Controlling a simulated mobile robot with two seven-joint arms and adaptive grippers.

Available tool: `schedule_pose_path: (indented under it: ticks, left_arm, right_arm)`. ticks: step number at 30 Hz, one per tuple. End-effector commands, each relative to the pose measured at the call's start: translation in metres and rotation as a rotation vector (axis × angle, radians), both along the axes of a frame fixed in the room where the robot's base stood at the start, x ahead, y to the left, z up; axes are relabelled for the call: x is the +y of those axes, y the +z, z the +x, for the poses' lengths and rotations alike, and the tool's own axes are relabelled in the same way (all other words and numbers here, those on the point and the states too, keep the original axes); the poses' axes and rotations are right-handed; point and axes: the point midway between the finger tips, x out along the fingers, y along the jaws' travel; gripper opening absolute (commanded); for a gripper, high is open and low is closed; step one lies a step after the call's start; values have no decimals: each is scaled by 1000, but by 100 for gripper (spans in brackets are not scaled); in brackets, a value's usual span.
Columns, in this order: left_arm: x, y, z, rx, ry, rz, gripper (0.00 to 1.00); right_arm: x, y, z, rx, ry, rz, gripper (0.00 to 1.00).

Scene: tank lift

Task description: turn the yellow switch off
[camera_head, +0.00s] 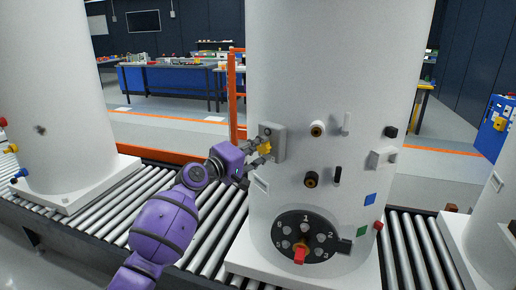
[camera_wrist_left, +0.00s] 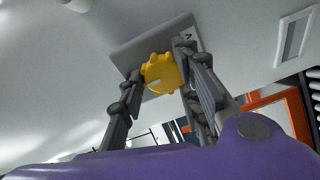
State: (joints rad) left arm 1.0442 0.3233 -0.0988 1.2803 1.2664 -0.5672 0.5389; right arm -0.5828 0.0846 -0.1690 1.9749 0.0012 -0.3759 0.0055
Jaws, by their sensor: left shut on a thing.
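The yellow switch (camera_head: 264,149) is a lobed knob on a grey plate (camera_head: 279,141) on the left side of the middle white tank (camera_head: 340,90). My left gripper (camera_head: 262,152) comes in from the left and is shut on the yellow switch. In the left wrist view the knob (camera_wrist_left: 161,73) sits between the two dark fingers (camera_wrist_left: 158,82), with the grey plate behind it. A pale mark shows on the knob's face. Part of a dark mark shows on the plate beside the right finger. My right gripper is not in view.
The middle tank also carries black and brass knobs (camera_head: 317,129), a white lever block (camera_head: 383,157) and a round black dial with a red pointer (camera_head: 299,255). It stands on a roller conveyor (camera_head: 212,222). Other tanks (camera_head: 55,90) stand left and right. An orange frame (camera_head: 236,95) is behind.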

Motion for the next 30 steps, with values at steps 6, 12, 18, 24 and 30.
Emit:
schedule_pose_path:
  ticks: [6,12,18,24,30]
  left_arm:
    - [-2,10,0,-10,-3,-12,5]
    - [-2,11,0,-12,-2,-12,41]
    - [-1,8,0,-9,0,-8,45]
    - [0,5,0,-5,0,-5,45]
    - [6,3,-5,-4,2,-4,45]
  right_arm:
    - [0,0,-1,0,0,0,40]
    - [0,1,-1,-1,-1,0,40]
    - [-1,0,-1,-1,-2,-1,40]
    - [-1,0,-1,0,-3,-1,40]
    - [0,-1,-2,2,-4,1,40]
